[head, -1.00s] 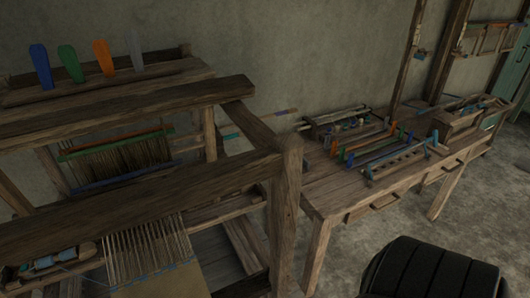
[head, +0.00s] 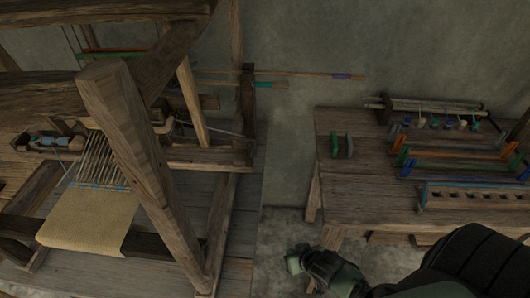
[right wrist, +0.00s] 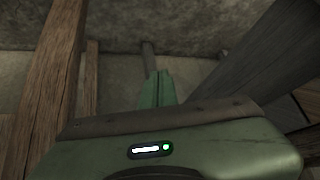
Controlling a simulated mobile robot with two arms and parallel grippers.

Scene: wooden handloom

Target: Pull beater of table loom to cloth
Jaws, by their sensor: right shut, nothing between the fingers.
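A small frame with green, orange and blue bars (head: 455,155) sits on the wooden table (head: 360,185) at the right of the head view. It may be the table loom; which of its parts is the beater I cannot tell. A pale blue slotted bar (head: 475,196) lies at its front. My right gripper (head: 298,259) is low in front of the table's left end, apart from the frame. Its green fingers (right wrist: 157,88) are shut and empty in the right wrist view. My left gripper is not in view.
The big wooden floor loom, with a thick slanted post (head: 140,165) and tan cloth (head: 88,220), fills the left. A green-and-grey item (head: 341,146) stands on the table's left part. A rack with rods (head: 435,112) is at the back. Wooden beams flank my gripper in the wrist view.

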